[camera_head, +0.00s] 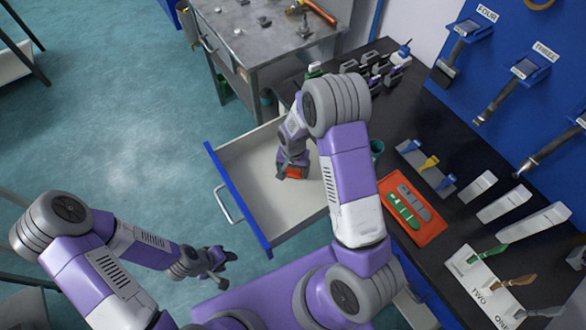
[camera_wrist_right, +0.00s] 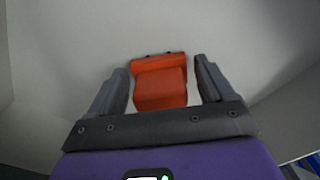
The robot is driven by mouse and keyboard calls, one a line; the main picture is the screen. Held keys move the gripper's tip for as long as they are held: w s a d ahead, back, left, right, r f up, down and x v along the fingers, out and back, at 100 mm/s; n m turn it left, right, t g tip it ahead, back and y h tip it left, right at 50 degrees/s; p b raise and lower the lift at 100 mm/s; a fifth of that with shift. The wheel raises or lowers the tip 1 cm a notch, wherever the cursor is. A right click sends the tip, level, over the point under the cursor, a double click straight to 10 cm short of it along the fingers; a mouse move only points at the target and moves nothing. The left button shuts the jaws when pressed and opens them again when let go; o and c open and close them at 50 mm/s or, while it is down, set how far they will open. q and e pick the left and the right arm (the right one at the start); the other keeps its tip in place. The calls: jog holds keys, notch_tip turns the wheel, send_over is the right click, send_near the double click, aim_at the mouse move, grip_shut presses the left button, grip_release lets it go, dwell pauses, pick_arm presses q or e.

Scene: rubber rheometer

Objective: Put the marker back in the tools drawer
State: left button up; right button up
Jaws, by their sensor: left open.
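The open drawer (camera_head: 240,165) has a white inside, a blue front and a metal handle. An orange-red piece (camera_head: 296,172) shows at its floor; it may be the marker, but its full shape is hidden. In the right wrist view the orange piece (camera_wrist_right: 160,85) lies between my right gripper's fingers (camera_wrist_right: 162,85), with a narrow gap at its right side. My right gripper (camera_head: 293,174) reaches down into the drawer and looks open around the piece. My left gripper (camera_head: 222,264) is open and empty, outside the drawer near its front left.
A dark bench (camera_head: 440,140) stands right of the drawer, with a red tray (camera_head: 427,233) of tools and several coloured holders. A grey metal table (camera_head: 265,50) stands behind the drawer. Blue wall panels hold tools at the right.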

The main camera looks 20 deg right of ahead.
jog(key=shift+o, duration=0.4)
jog(key=shift+r, duration=0.1)
jog(key=shift+r, duration=0.25)
notch_tip(320, 180, up, 12)
jog(key=p, duration=0.3)
jog(key=shift+f, duration=0.15)
